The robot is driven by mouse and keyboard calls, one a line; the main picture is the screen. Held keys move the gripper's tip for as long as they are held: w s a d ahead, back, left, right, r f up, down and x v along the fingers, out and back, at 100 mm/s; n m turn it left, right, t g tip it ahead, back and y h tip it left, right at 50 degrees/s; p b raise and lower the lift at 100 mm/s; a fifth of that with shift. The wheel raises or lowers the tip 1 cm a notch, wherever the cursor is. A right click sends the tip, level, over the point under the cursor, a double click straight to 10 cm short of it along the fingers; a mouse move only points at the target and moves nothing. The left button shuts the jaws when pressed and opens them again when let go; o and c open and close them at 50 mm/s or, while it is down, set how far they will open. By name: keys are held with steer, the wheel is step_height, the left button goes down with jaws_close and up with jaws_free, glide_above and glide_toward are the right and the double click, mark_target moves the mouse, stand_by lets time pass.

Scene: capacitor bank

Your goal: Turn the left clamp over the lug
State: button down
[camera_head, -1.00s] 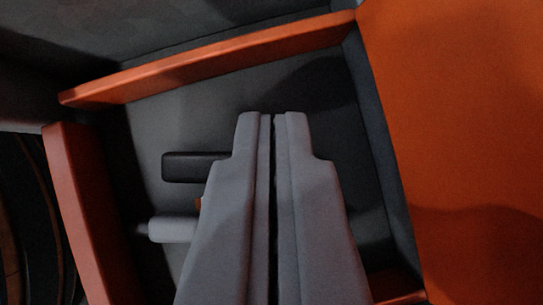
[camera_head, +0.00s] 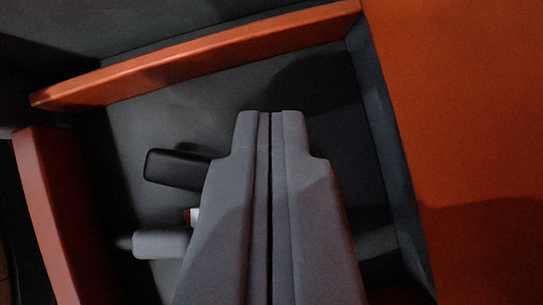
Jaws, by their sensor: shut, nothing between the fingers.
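A dark, rounded bar, which looks like the clamp (camera_head: 178,169), lies left of my gripper against the grey back panel. It is tilted, with its right end lower and hidden behind the gripper or close against its edge. Below it a small white and copper-coloured piece (camera_head: 191,215), perhaps part of the lug, shows at the gripper's left edge. A light grey rounded peg (camera_head: 162,243) sits lower left, its right end meeting the gripper's outline. My gripper (camera_head: 270,114) is shut and empty, its two fingers side by side in front of the panel. I cannot tell whether it touches the bar.
An orange rail (camera_head: 200,58) crosses above, and a red-orange post (camera_head: 50,215) stands at the left. A large orange panel (camera_head: 465,140) closes off the right side. The grey back panel (camera_head: 125,120) is bare above the bar.

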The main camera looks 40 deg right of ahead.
steer(key=shift+w+d, duration=0.1)
steer(key=shift+d, duration=0.1)
steer(key=shift+w+d, duration=0.3)
steer(key=shift+d, duration=0.25)
